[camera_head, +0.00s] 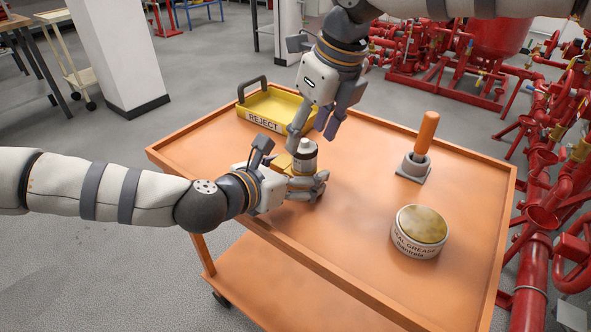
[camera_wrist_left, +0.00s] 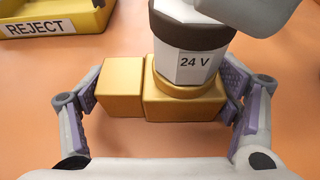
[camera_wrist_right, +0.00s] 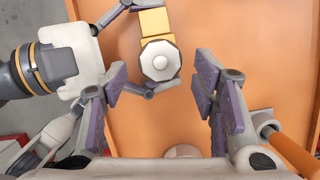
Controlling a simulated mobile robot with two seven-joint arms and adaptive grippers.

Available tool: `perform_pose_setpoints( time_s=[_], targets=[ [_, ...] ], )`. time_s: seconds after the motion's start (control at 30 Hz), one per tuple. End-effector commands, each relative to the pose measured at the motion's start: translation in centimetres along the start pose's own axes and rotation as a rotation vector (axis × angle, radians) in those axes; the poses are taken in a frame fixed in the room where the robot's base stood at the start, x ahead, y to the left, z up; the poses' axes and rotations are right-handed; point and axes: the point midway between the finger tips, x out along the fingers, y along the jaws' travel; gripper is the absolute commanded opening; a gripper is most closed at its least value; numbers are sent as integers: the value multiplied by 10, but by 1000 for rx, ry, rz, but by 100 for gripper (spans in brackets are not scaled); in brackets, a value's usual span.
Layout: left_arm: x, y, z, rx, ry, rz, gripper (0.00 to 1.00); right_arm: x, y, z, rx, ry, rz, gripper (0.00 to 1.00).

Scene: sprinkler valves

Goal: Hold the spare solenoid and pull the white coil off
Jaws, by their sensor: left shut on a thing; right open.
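The spare solenoid stands upright on the orange cart, with a gold-coloured block body (camera_wrist_left: 122,90) and a white coil (camera_wrist_left: 182,62) on top. The coil has a dark band and a "24 V" label. My left gripper (camera_wrist_left: 155,98) is shut on the body, with one pad at each end. In the head view the coil (camera_head: 305,163) stands up out of my left gripper (camera_head: 294,172). The right wrist view shows the coil's round top (camera_wrist_right: 160,60) between and beyond the open fingers (camera_wrist_right: 160,95).
A yellow REJECT tray (camera_head: 265,122) sits at the cart's back left. A grey holder (camera_head: 413,167) with an orange-handled tool (camera_head: 427,132) and a grease tin (camera_head: 420,232) stand to the right. The orange cart top (camera_head: 345,235) is clear at the front; its edges are raised.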

Motion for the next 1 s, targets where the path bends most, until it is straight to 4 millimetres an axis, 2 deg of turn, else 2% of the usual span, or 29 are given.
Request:
perform_pose_setpoints(
  time_s=[0.1,0.3,0.63,0.87,1.0],
  targets=[
    [0,0,-1,1,1,0,48,20,0,-1,-2,2,-1,54],
    [0,0,-1,1,1,0,48,43,0,0,-5,1,-1,54],
    [0,0,-1,0,1,-1,48,47,-1,0,-6,-1,-3,54],
    [0,0,-1,0,1,-1,48,47,-1,0,-6,0,-3,1],
    [0,0,-1,0,2,-1,48,45,-1,1,-6,-2,-4,0]
  ],
)
